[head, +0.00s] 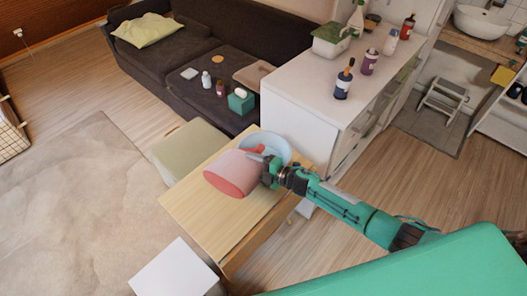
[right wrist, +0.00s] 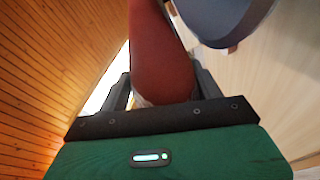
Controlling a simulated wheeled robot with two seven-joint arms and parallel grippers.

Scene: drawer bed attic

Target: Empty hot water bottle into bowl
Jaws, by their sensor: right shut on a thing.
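The red hot water bottle (head: 231,174) is over the wooden table, lying roughly flat with its broad body toward the left in the head view. My right gripper (head: 266,170) is shut on its narrower right end. In the right wrist view the red bottle (right wrist: 160,55) runs up from between the two fingers. The pale blue bowl (head: 270,143) is on the table just behind the bottle, partly hidden by it. The bowl also shows at the top of the right wrist view (right wrist: 222,18). I cannot tell whether the bottle touches the table or bowl. My left gripper is not in view.
The wooden table (head: 205,205) has bare surface at its left and front. A green-beige stool (head: 190,148) and a white counter (head: 330,75) with several bottles stand close behind it. A white box (head: 173,272) is in front. A dark sofa (head: 170,60) is farther back.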

